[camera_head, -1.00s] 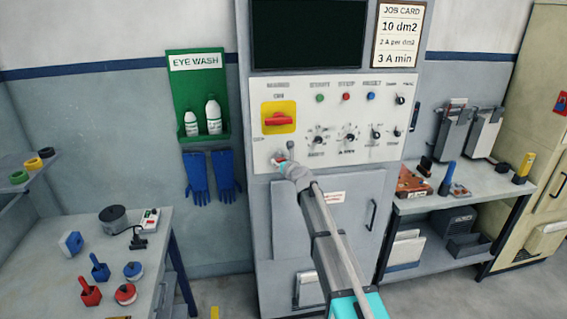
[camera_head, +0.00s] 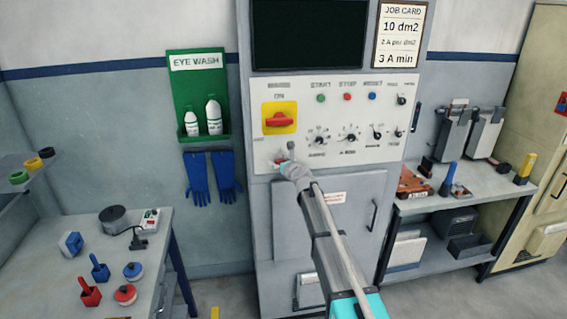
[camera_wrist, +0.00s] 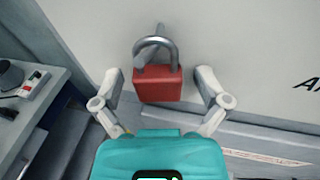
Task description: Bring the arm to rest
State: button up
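A red padlock (camera_wrist: 158,84) with a grey shackle hangs from a grey fitting on the panel in the wrist view. My gripper (camera_wrist: 160,90) is open, with one finger on each side of the padlock. Gaps show between the fingers and the padlock body. In the head view my gripper (camera_head: 287,168) is at the lower left of the white control panel (camera_head: 340,100), below the red switch handle (camera_head: 279,119) on its yellow plate. My arm reaches up to it from the lower right. The padlock is mostly hidden there.
A workbench (camera_head: 60,285) with several small tools stands at the left. Blue gloves (camera_head: 197,179) and a green eye wash station (camera_head: 197,65) hang on the wall. A shelf bench (camera_head: 430,205) stands right of the cabinet. Floor between left bench and cabinet looks mostly clear.

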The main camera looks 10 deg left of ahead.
jog(key=shift+s, duration=0.1)
jog(key=shift+s, duration=0.1)
jog(key=s+d+f+n+g+h, duration=0.2)
jog(key=s+d+f+n+g, duration=0.2)
jog(key=s+d+n, duration=0.5)
jog(key=s+d+f+n+g+h+b, duration=0.1)
jog(key=s+d+f+n+g+h, duration=0.2)
jog(key=s+d+n, duration=0.7)
jog(key=s+d+f+n+g+h+b, duration=0.1)
jog(key=s+d+f+n+g+h, duration=0.2)
jog(key=s, duration=2.1)
jog(key=d+f+n+g, duration=0.4)
jog(key=d+f+n, duration=0.2)
jog(key=f+n, duration=0.1)
jog(key=shift+s+d+f+n, duration=0.3)
jog(key=shift+d+f+n, duration=0.1)
jog(key=shift+n, duration=0.1)
